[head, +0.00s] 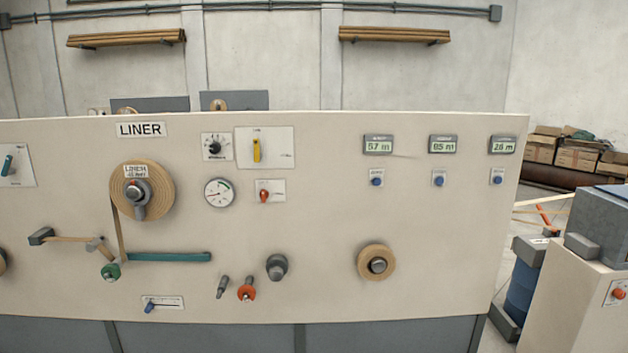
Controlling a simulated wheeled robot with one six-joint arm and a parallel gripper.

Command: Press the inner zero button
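Three blue buttons sit in a row on the upper right of the cream panel, each on a small light plate under a green-lit display. The left button (376,181) is under a display (378,146) reading about 57 m. The middle button (439,181) is under a display (442,146) reading about 85 m. The right button (497,180) is under a display (503,146) reading about 26 m. Their labels are too small to read, so I cannot tell which is the inner zero button. My gripper is not in view.
The panel (330,220) also carries a LINER roll (155,190), a gauge (219,192), a yellow lever (256,150), a red knob (265,196) and a small tan roll (375,262) jutting out below the buttons. A cream cabinet (575,310) stands at the right.

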